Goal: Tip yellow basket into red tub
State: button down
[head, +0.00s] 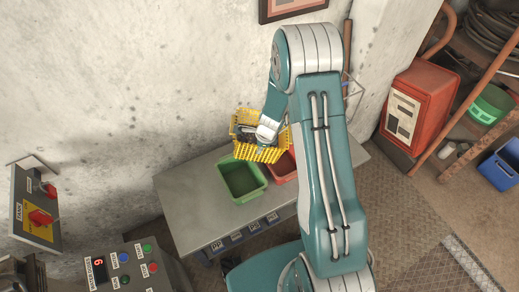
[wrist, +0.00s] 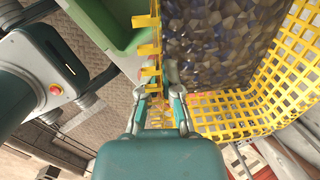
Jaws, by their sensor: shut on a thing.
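The yellow basket (head: 262,154) is a mesh basket held above the back of the grey table in the head view. My gripper (wrist: 162,92) is shut on one mesh wall of it, which shows between the fingers in the wrist view. Angular grey and brown pieces (wrist: 220,40) lie inside the basket. The red tub (head: 283,168) stands on the table below and to the right of the basket, partly hidden by my arm. In the head view my gripper (head: 268,132) covers part of the basket.
A green tub (head: 241,182) stands left of the red tub on the grey table (head: 200,205). The table's left part is clear. A concrete wall rises close behind. A button panel (head: 135,265) and a switch box (head: 38,212) are at lower left. A red cabinet (head: 418,108) stands right.

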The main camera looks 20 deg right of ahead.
jog(key=shift+d+r+t+y, duration=0.15)
jog(key=shift+r+t+y, duration=0.35)
jog(key=shift+r+y, duration=0.65)
jog(key=y, duration=0.2)
jog(key=t+y, duration=0.1)
jog(key=shift+s+d+r, duration=0.15)
jog(key=shift+d+r, duration=0.2)
jog(key=shift+s+d+f+t+y, duration=0.15)
jog(key=shift+d+t+y, duration=0.3)
jog(key=shift+y, duration=0.6)
jog(key=shift+s+d+t+y, duration=0.15)
jog(key=shift+d+t+y, duration=0.3)
jog(key=shift+y, duration=0.55)
jog(key=shift+d, duration=0.1)
